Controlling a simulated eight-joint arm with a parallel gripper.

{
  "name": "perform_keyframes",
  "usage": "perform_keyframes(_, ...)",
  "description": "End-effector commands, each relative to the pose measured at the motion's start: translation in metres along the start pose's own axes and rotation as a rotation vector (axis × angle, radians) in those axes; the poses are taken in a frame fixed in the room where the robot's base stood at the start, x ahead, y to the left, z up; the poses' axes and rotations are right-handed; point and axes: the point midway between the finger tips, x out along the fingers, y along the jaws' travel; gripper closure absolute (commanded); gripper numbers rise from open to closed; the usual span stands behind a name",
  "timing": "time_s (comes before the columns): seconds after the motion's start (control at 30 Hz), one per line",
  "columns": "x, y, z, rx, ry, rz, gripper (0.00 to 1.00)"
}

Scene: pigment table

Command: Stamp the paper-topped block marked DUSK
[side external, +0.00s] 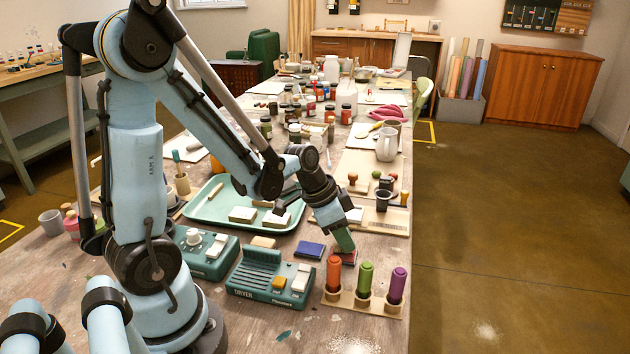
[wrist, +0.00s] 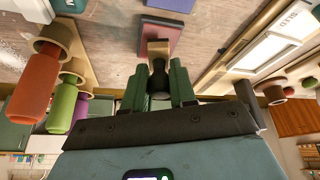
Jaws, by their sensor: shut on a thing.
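My gripper (side external: 343,240) is shut on a hand stamp (wrist: 158,49) with a dark handle and a wooden base. The green fingers clasp the handle in the wrist view. The stamp points down at the dark red ink pad (side external: 349,258); whether it touches the pad I cannot tell. The pad also shows in the wrist view (wrist: 160,30). Paper-topped blocks lie in the green tray (side external: 207,215), one at the left (side external: 243,214) and one at the right (side external: 276,221). Their markings are too small to read, so I cannot tell which is DUSK.
A blue ink pad (side external: 309,249) lies left of the red one. A rack (side external: 362,304) with orange, green and purple upright handles stands in front. A teal dryer (side external: 268,277) is at the left front.

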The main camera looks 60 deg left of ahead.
Motion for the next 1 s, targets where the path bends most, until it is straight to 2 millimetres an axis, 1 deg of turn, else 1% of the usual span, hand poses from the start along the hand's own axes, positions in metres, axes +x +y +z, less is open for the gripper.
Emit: perform_keyframes(1.0,0.0085,-0.0005,0.0035,0.0,0.0,0.0,0.94)
